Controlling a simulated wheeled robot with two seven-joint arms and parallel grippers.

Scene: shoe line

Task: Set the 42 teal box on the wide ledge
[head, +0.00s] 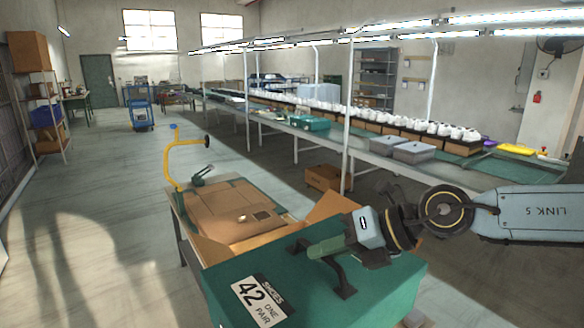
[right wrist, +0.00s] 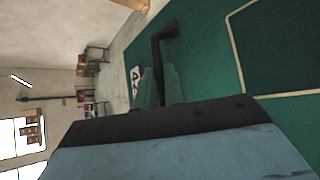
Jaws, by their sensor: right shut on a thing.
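The teal box (head: 375,299), with a white label reading 42 and "one pair", is at the bottom of the head view, close to me. My right gripper (head: 322,270) is over its top, with dark fingers against it, and is shut on it. In the right wrist view the box (right wrist: 205,75) fills the upper right, with a dark finger and a pale green part against it. What lies under the box is hidden. A long grey line (head: 377,156) runs along the right; I cannot tell which part of it is the wide ledge. My left gripper is not in view.
A bench with an open brown carton (head: 235,213) and a yellow stand (head: 173,160) is behind the box. White shoes (head: 400,122), grey bins (head: 413,152) and another teal box (head: 309,123) stand on the line. A post (head: 346,140) rises at its front. The left floor is clear.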

